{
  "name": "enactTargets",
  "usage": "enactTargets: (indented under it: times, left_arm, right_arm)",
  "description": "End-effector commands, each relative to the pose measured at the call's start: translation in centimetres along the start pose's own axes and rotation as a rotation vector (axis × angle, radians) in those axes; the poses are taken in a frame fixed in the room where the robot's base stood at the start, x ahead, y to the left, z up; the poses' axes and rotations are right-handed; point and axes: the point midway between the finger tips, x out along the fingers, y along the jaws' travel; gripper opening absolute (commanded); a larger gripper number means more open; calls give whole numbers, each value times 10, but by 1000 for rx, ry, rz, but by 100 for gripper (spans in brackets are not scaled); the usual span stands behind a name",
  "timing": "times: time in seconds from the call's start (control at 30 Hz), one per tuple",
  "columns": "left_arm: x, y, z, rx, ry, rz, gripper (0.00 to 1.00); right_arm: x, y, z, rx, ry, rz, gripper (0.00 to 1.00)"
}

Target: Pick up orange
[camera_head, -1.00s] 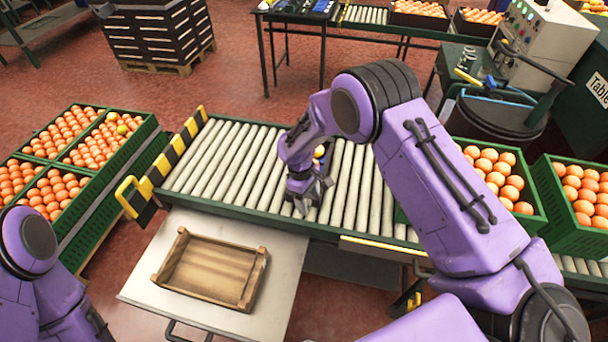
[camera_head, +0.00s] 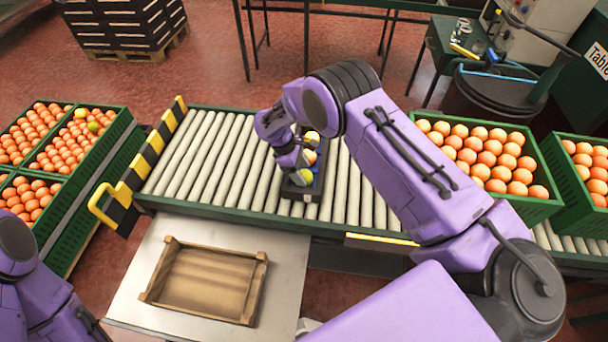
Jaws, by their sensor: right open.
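A small dark tray (camera_head: 312,192) sits on the roller conveyor. In it show a yellow fruit (camera_head: 312,136), an orange (camera_head: 309,157) behind my gripper's edge, and a yellow-green fruit (camera_head: 306,177). My right gripper (camera_head: 297,176) is over the tray's left side, beside the fruits, pointing down. It is open. Whether its fingers touch any fruit cannot be told, and part of the tray is hidden by it. My left arm shows at the lower left, but its gripper is out of view.
An empty wooden crate (camera_head: 254,293) lies on a metal table (camera_head: 286,262) in front of the conveyor (camera_head: 205,160). Green crates of oranges (camera_head: 537,209) stand at the right, and more (camera_head: 108,165) at the left. A yellow-black striped barrier (camera_head: 160,138) closes the conveyor's left end.

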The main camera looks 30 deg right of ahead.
Motion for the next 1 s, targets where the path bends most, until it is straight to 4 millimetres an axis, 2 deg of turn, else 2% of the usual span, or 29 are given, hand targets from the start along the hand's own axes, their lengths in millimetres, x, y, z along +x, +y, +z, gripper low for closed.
enactTargets:
  times: [0.1, 0.27, 0.3, 0.4, 0.77, 0.87, 1.0]
  left_arm:
    - [-2, 0, -1, 0, 0, 0, 55]
    - [-1, 0, 0, 0, 0, 0, 55]
    - [-1, 0, 0, 0, 0, 0, 55]
    - [-1, 0, 0, 0, 0, 0, 55]
    - [-1, 0, 0, 0, 0, 0, 55]
    - [2, 0, 1, 0, 0, 0, 55]
    - [9, 1, 4, 0, 0, 0, 55]
  right_arm:
    - [8, 0, 0, -1, 0, 0, 63]
    - [8, 0, -1, -1, 1, 1, 63]
    - [8, 0, -1, -1, 1, 1, 57]
    - [8, 0, -1, -1, 1, 1, 27]
    - [7, 0, 0, 0, 1, 1, 26]
    - [2, 0, 2, 0, 1, 2, 26]
    - [-18, 1, 10, 1, 3, 5, 26]
